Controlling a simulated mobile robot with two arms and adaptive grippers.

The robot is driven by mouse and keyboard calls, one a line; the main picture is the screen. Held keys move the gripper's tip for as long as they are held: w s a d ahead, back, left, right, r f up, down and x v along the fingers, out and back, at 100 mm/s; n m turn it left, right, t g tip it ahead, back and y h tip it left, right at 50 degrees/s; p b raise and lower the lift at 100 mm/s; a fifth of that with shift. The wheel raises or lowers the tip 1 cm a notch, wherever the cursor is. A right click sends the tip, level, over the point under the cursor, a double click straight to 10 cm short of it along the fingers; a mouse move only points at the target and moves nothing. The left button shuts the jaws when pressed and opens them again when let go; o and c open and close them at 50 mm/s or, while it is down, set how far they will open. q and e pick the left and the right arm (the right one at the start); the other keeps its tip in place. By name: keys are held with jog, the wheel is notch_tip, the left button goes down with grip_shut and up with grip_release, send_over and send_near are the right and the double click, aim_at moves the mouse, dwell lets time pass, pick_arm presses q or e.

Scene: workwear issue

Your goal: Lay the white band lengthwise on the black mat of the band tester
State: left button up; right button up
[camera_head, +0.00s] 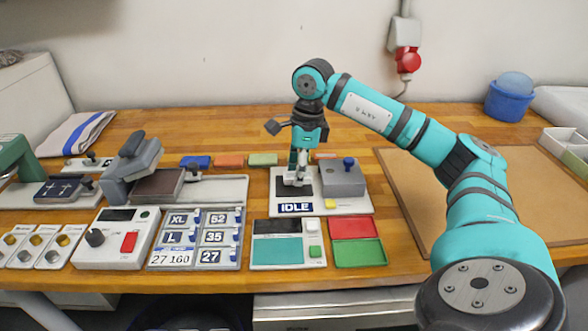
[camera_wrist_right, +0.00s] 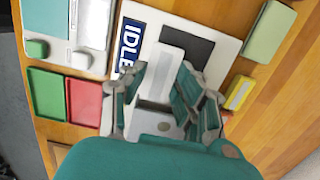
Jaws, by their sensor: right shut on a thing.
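The band tester (camera_head: 362,205) is a pale plate with an IDLE display, a grey box with a blue knob and a black mat (camera_head: 277,187). The mat also shows in the right wrist view (camera_wrist_right: 197,52), partly covered. My right gripper (camera_head: 298,179) points down over the tester and is shut on the white band (camera_wrist_right: 163,70), a pale strip between its fingers. The band covers part of the mat in the wrist view. I cannot tell whether it touches the mat. My left gripper is not in view.
Red and green trays (camera_head: 357,228) and a white unit with a teal panel (camera_head: 277,250) stand in front of the tester. Blue, orange and green blocks (camera_head: 263,160) lie behind. A grey press-like device (camera_head: 133,170) stands left. A brown board (camera_head: 400,185) lies right.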

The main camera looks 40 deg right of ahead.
jog(key=w, duration=0.1)
jog(key=w+d, duration=0.1)
jog(key=shift+w+d+f, duration=0.1)
jog(key=shift+w+d, duration=0.1)
jog(key=shift+w, duration=0.15)
jog(key=shift+f, duration=0.25)
notch_tip(320, 180, down, 2)
jog(key=shift+f+p, duration=0.1)
jog(key=shift+p, duration=0.35)
jog(key=shift+f, duration=0.6)
jog(key=o, duration=0.7)
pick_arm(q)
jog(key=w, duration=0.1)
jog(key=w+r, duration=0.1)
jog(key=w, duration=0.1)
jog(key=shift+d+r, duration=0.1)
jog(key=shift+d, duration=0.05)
pick_arm(e)
jog(key=shift+o, duration=0.6)
jog(key=shift+r, duration=0.1)
